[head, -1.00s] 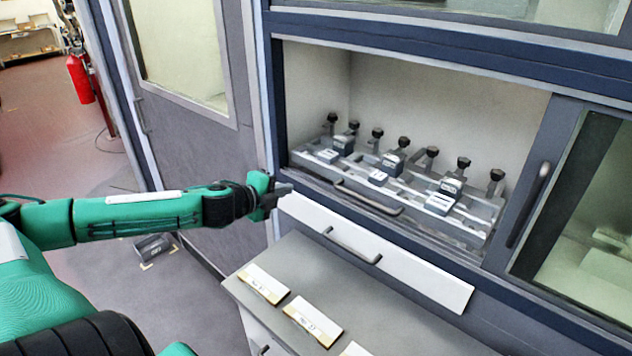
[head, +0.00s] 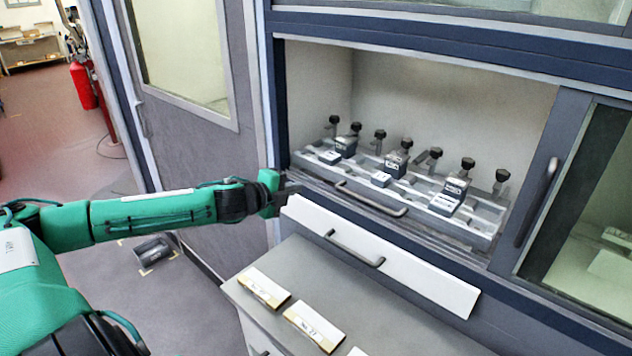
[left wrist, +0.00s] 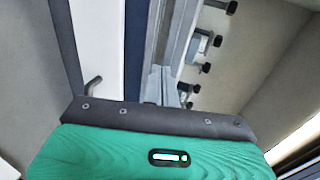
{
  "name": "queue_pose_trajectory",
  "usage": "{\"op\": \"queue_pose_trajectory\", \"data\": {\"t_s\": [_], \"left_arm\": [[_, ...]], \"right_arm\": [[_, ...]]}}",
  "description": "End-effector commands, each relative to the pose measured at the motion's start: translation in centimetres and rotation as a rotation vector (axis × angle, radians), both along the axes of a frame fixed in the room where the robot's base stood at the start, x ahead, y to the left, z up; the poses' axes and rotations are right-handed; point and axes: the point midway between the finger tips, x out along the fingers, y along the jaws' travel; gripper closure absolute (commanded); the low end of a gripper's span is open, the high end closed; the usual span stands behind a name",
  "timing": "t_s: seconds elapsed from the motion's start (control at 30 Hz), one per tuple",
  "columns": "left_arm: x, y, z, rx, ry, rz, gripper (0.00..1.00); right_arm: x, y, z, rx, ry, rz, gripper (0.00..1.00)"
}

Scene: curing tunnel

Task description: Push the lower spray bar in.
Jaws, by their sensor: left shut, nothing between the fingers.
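A grey rack-like bar (head: 470,226) with several black knobs and small blocks sits low in the open bay, with a bar handle (head: 372,199) along its front. I take it as the lower spray bar, though no label shows this. It also shows in the left wrist view (left wrist: 188,72). My left gripper (head: 293,189) is shut and empty at the left front corner of the bay, near the bar's left end. In the left wrist view its fingertips (left wrist: 161,84) point along the bay front; I cannot tell whether they touch anything. My right gripper is out of view.
A white panel (head: 420,275) with a handle projects below the bay; it also shows in the left wrist view (left wrist: 97,35). A grey counter (head: 390,325) with labelled cards stands in front. A sliding glass door (head: 585,200) is at right. Open floor lies left.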

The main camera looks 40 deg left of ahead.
Motion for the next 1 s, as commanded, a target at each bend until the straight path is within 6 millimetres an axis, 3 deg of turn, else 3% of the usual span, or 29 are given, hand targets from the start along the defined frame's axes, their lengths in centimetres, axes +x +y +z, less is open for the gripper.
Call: {"op": "queue_pose_trajectory", "data": {"t_s": [0.43, 1.0], "left_arm": [[2.8, -0.3, -0.4, -0.003, -0.003, 0.000, 1.00], [8.2, -0.6, -1.3, -0.002, -0.001, 0.001, 1.00]], "right_arm": [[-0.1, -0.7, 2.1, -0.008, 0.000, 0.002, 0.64], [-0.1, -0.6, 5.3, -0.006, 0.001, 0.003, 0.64]]}}
